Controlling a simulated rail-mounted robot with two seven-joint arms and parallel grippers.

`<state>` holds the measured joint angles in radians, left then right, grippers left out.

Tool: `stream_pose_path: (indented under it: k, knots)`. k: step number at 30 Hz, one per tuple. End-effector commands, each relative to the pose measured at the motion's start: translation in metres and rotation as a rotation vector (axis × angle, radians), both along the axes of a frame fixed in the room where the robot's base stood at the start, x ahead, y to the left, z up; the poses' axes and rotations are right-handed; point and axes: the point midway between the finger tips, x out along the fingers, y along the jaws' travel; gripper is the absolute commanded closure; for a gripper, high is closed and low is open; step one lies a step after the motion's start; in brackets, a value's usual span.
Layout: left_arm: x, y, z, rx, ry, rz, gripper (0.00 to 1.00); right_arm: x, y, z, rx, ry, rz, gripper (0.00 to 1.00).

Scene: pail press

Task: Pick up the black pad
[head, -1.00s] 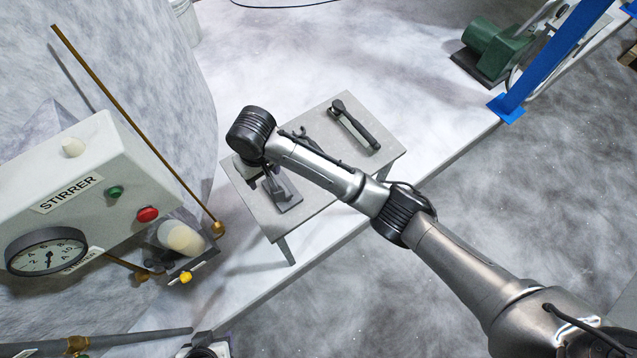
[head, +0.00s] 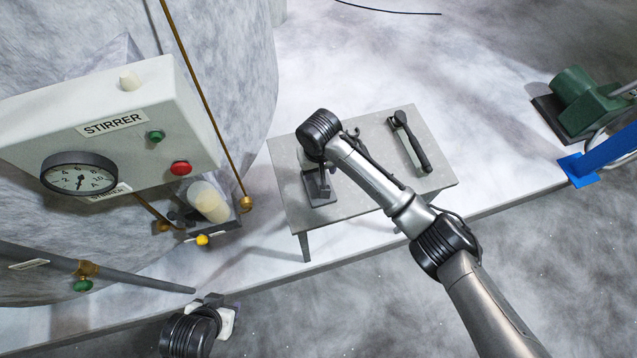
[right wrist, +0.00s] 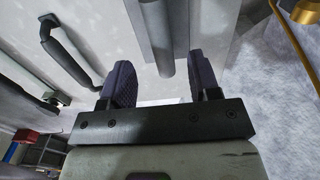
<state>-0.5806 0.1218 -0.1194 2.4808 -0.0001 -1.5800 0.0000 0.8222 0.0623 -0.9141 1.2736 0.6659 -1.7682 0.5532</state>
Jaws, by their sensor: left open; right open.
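The black pad (head: 321,191) lies on the small grey table. It is a dark flat plate with a grey bar-like handle, which shows in the right wrist view (right wrist: 164,45). My right gripper (head: 317,168) is over it, its fingers partly hidden by the wrist in the head view. In the right wrist view my right gripper (right wrist: 162,82) is open, with the handle's end between the fingers' lines; I cannot tell whether they touch it. My left gripper (head: 215,305) is open and apart from the table, low in the head view, its fingertips hard to make out.
A black-handled tool (head: 410,143) lies on the right of the small table (head: 290,160). The stirrer box (head: 110,115) and its brass rod (head: 205,100) stand to the left. A grey pipe (head: 110,275) runs above my left gripper. A green motor (head: 585,95) is far right.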

Motion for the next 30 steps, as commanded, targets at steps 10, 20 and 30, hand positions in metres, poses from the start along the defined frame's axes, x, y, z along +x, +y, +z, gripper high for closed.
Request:
stream_pose_path:
  k: [10,20,30]
  knots:
    - [0.000,-0.002,-0.007,-0.008,0.000,0.005,0.46,-0.002,0.002,-0.043,-0.001,0.002,-0.001,0.44]
    - [0.000,-0.001,-0.008,-0.005,0.001,0.003,0.46,-0.002,0.002,-0.051,0.000,0.000,0.000,0.44]
    - [0.000,0.001,-0.008,0.005,0.000,-0.004,0.46,-0.002,0.002,-0.051,0.000,0.000,0.000,0.69]
